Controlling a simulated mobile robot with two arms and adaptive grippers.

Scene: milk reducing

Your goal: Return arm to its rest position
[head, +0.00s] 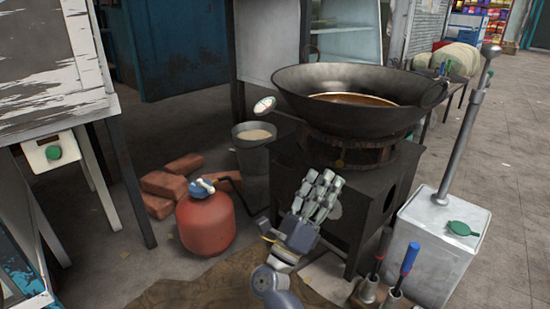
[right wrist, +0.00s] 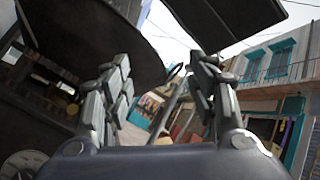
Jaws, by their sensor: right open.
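My right gripper (head: 318,193) is in front of the dark metal stove (head: 385,205), a little below its top. In the right wrist view the two fingers of the right gripper (right wrist: 165,85) stand apart with nothing between them, so it is open and empty. Its arm comes in from the bottom of the head view. A large dark wok (head: 300,82) with brownish liquid sits on the stove, above and beyond the gripper. The wok's underside (right wrist: 90,35) fills the upper left of the right wrist view. My left gripper is in neither view.
A red gas cylinder (head: 207,222) stands left of the gripper, with bricks (head: 160,185) behind it. A metal pot (head: 253,136) stands beside the stove. A white metal box (head: 435,245) and tools with red and blue handles (head: 408,258) are at the right. Paved floor is open at far right.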

